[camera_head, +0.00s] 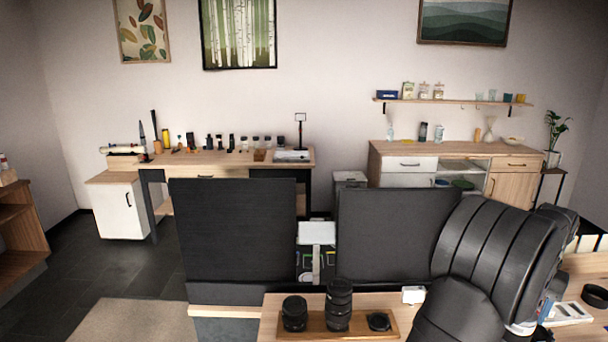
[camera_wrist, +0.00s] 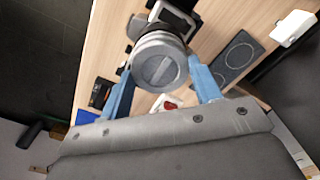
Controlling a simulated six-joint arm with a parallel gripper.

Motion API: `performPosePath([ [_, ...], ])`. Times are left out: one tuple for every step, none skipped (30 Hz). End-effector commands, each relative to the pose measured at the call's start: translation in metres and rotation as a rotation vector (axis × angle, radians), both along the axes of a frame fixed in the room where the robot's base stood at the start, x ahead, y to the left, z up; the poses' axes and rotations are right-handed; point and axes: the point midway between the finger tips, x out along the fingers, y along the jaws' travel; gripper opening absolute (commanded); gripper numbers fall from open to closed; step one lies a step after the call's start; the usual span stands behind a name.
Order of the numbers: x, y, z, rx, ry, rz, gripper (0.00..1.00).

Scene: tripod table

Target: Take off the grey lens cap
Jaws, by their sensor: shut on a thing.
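The grey lens cap (camera_wrist: 159,70) is a round disc with a ridged bar across its face, seen nearly face-on in the wrist view. My gripper (camera_wrist: 158,66) has its blue fingers on either side of the cap and is shut on its rim. A dark camera body with grey parts (camera_wrist: 172,18) shows behind the cap. The cap hides most of the lens, so I cannot tell whether cap and lens touch. In the head view my arm hides the cap and camera.
A wooden tray (camera_head: 358,332) with several black lenses stands on the table's near edge. A small white box (camera_head: 413,295) is behind it. In the wrist view, a dark panel with round marks (camera_wrist: 235,58) and a white block (camera_wrist: 294,27) lie to the right. Dark screens (camera_head: 233,230) stand behind the table.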

Motion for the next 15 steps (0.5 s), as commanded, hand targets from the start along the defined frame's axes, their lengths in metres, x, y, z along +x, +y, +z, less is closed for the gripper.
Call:
performPosePath([
  [0.0004,-0.0001,0.0016,-0.001,-0.001,0.000,0.32],
  [0.0004,-0.0001,0.0021,-0.001,-0.001,0.000,0.32],
  [0.0004,-0.0001,0.0028,-0.001,-0.001,0.000,0.32],
  [0.0004,-0.0001,0.0034,-0.001,-0.001,0.000,0.32],
  [0.0004,-0.0002,0.0039,-0.001,-0.001,0.000,0.32],
  [0.0004,-0.0002,0.0047,-0.001,-0.001,0.000,0.32],
  [0.0003,-0.0001,0.0053,-0.001,-0.001,0.000,0.32],
  [0.0003,-0.0001,0.0059,-0.001,-0.001,0.000,0.32],
  [0.0002,-0.0001,0.0067,-0.001,-0.001,0.000,0.32],
  [0.0002,-0.0001,0.0073,-0.001,-0.001,0.000,0.32],
  [0.0002,-0.0001,0.0079,-0.001,-0.001,0.000,0.32],
  [0.0001,0.0000,0.0086,-0.001,-0.001,0.000,0.32],
  [0.0001,0.0000,0.0092,-0.001,-0.001,0.000,0.32],
  [0.0001,0.0000,0.0098,-0.001,-0.001,0.000,0.32],
  [0.0001,0.0001,0.0106,-0.001,-0.001,0.000,0.32],
])
